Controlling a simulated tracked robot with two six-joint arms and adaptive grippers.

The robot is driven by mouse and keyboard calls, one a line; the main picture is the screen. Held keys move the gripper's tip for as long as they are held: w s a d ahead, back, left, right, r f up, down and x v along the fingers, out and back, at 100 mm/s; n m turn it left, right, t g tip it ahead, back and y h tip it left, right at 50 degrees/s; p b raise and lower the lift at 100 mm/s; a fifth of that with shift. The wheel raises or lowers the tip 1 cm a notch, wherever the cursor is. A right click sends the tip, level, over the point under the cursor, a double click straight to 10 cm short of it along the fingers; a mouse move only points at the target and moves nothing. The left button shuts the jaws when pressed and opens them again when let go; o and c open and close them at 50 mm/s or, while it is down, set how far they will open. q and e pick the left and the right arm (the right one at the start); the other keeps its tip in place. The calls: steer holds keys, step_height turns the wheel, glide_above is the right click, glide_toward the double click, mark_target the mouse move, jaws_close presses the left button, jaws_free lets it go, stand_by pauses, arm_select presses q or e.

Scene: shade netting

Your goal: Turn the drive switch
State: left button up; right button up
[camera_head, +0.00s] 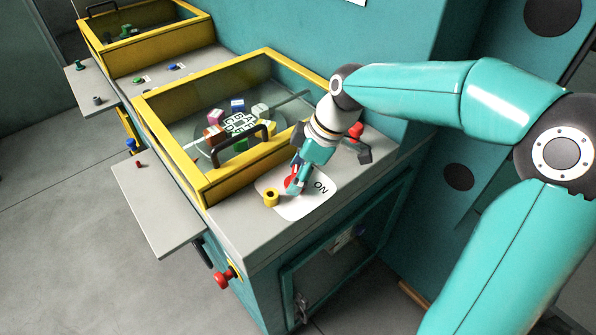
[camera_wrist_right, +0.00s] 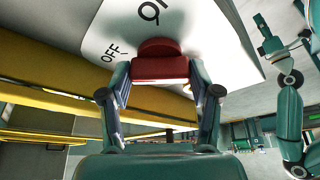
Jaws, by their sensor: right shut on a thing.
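The drive switch is a red knob (camera_head: 291,180) on a white plate (camera_head: 302,206) on the grey console top. ON shows on the plate in the head view, and OFF beside the knob in the right wrist view. My right gripper (camera_head: 293,178) reaches down from the right and is shut on the knob. In the right wrist view, the red knob (camera_wrist_right: 160,70) sits between the two fingertips, which hide its sides. My left gripper does not show in the head view.
A yellow-framed glass-topped box (camera_head: 190,150) with coloured blocks stands left of the switch. A yellow ring-shaped part (camera_head: 271,198) is close to the plate's left edge. A red knob (camera_head: 356,131) stands behind my right gripper. A red button (camera_head: 224,278) juts from the console's front.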

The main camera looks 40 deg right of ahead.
steer(key=m+t+h+b, duration=0.1)
steer(key=m+b, duration=0.1)
steer(key=m, duration=0.1)
steer(key=shift+m, duration=0.3)
steer(key=m+h+b, duration=0.1)
steer(key=m, duration=0.1)
steer(key=m+h+b, duration=0.1)
steer(key=m, duration=0.2)
steer(key=shift+a+t, duration=0.2)
steer(key=shift+t, duration=0.2)
steer(key=m+h+b, duration=0.1)
steer(key=m, duration=0.1)
steer(key=m+b, duration=0.1)
steer(key=m, duration=0.1)
steer(key=shift+a+f+m+h+b, duration=0.1)
steer(key=shift+m+h+b, duration=0.25)
steer(key=shift+m+h, duration=0.05)
steer(key=shift+m+g+h+b, duration=0.5)
steer(key=shift+m+h+b, duration=0.35)
steer(key=shift+m, duration=1.35)
steer(key=o, duration=1.1)
steer(key=shift+o, duration=0.2)
steer(key=shift+r, duration=0.2)
steer(key=v, duration=1.1)
steer(key=shift+r, duration=0.35)
